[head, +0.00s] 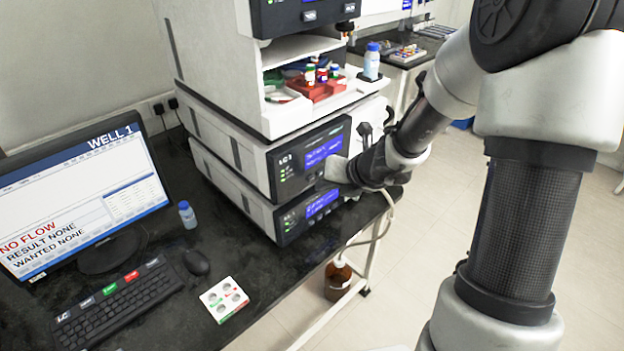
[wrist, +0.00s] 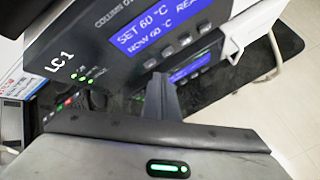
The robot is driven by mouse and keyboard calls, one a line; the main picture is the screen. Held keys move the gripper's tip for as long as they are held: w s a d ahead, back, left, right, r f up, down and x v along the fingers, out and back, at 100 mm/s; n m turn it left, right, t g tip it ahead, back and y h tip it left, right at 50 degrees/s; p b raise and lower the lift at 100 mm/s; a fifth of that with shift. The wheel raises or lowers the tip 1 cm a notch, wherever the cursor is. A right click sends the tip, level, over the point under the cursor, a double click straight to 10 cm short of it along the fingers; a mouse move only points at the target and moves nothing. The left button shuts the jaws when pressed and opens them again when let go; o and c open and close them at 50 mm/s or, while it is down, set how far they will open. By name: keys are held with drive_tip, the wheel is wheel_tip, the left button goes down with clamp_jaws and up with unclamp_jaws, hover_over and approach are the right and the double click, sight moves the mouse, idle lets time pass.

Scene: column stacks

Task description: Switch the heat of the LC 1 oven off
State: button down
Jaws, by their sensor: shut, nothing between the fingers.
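The LC 1 oven (head: 283,160) is a white unit with a dark front panel in the middle of the stack. In the wrist view its panel (wrist: 110,55) fills the upper part, and its blue display (wrist: 150,30) reads SET 60 °C and NOW 60 °C. A row of small grey buttons (wrist: 184,39) runs below the display, and green lights glow near the LC 1 label. My gripper (wrist: 159,80) is shut and empty, its fingertips close to the panel's lower edge near the leftmost button. I cannot tell whether they touch. In the head view my gripper's pale body (head: 337,170) hides part of the panel.
Another unit with a blue display (head: 318,204) sits directly below the oven. Above it is an open tray with a red rack (head: 318,88) and bottles. A monitor (head: 85,190) reading NO FLOW, a keyboard (head: 120,305) and a four-well plate (head: 224,299) are on the black bench.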

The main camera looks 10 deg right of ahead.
drive_tip(key=shift+w+a, duration=0.1)
drive_tip(key=shift+w, duration=0.05)
idle(0.5)
drive_tip(key=shift+w+a, duration=0.15)
drive_tip(key=shift+w, duration=0.1)
drive_tip(key=shift+w+a, duration=0.25)
drive_tip(key=shift+w, duration=0.05)
idle(0.7)
idle(0.4)
drive_tip(key=shift+s+d, duration=0.5)
drive_tip(key=shift+s, duration=0.2)
drive_tip(key=shift+d, duration=0.1)
drive_tip(key=s+d, duration=0.1)
drive_tip(key=s, duration=0.1)
drive_tip(key=s+d, duration=0.1)
drive_tip(key=s, duration=0.1)
drive_tip(key=shift+d, duration=0.4)
